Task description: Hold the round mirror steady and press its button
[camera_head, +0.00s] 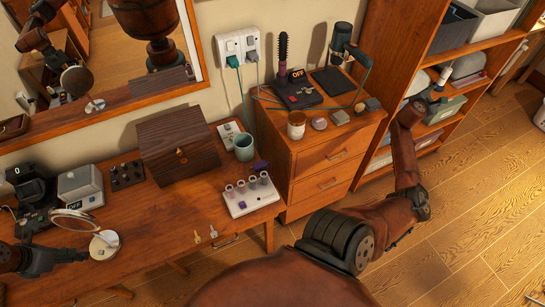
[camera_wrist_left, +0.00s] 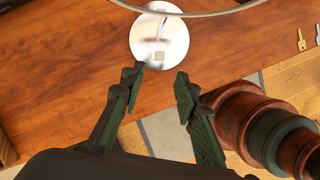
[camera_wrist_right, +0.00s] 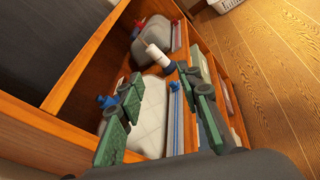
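The round mirror (camera_head: 75,224) stands on the dresser at the left, its thin-rimmed disc raised over a round pale base (camera_head: 104,244). My right gripper (camera_head: 436,88) is far off at the shelves on the right. Its fingers (camera_wrist_right: 163,100) are spread, with shelf items visible between and beyond them.
Left of the wooden box (camera_head: 178,145) are a grey switch box (camera_head: 80,187) and dark devices. A white rack (camera_head: 250,195) and two keys (camera_head: 205,235) lie to the right. The shelf unit (camera_head: 400,60) is close around my right gripper. The dresser front is mostly clear.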

